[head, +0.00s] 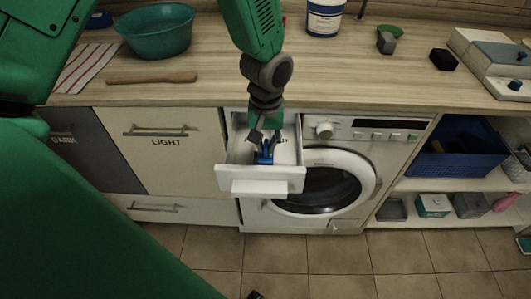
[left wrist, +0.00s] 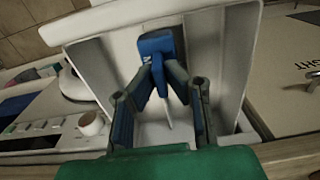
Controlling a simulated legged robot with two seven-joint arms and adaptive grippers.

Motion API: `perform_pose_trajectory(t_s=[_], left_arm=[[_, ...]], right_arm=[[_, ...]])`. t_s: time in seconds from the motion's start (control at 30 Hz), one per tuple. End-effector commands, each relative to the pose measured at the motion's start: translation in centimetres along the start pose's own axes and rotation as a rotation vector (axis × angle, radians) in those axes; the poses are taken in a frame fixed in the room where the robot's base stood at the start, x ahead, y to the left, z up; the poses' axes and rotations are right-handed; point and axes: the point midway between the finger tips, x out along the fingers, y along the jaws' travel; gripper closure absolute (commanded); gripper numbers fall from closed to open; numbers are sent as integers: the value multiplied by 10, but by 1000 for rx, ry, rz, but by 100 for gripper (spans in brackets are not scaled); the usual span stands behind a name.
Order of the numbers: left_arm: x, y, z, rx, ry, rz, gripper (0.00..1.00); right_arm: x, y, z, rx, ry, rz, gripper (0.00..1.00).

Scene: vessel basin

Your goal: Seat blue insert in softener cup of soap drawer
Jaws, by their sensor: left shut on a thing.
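The blue insert (head: 265,158) is in my left gripper (head: 263,146), inside the open soap drawer (head: 262,187) of the washing machine. In the left wrist view my left gripper (left wrist: 162,88) is shut on the blue insert (left wrist: 156,46), which lies within the drawer (left wrist: 92,70) between its walls. A thin pale part points down from the insert between the fingers. I cannot tell whether the insert touches the cup floor. The softener cup's edges are partly hidden by the gripper. My right gripper is not in view.
The washing machine (head: 322,185) stands below the wooden counter (head: 330,75). On the counter are a teal bowl (head: 158,36), a wooden rolling pin (head: 152,78) and a white tub (head: 324,20). A shelf with a blue basket (head: 458,150) is at the right. The floor in front is mostly clear.

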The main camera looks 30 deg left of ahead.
Motion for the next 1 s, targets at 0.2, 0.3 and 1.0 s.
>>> perform_pose_trajectory(t_s=[0.2, 0.3, 1.0], left_arm=[[31, -8, -2, -4, -9, 5, 100], [41, -9, -3, -3, -11, 5, 100], [23, -4, -2, -3, -2, 4, 70]], right_arm=[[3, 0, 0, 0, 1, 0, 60], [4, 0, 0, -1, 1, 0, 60], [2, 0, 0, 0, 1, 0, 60]])
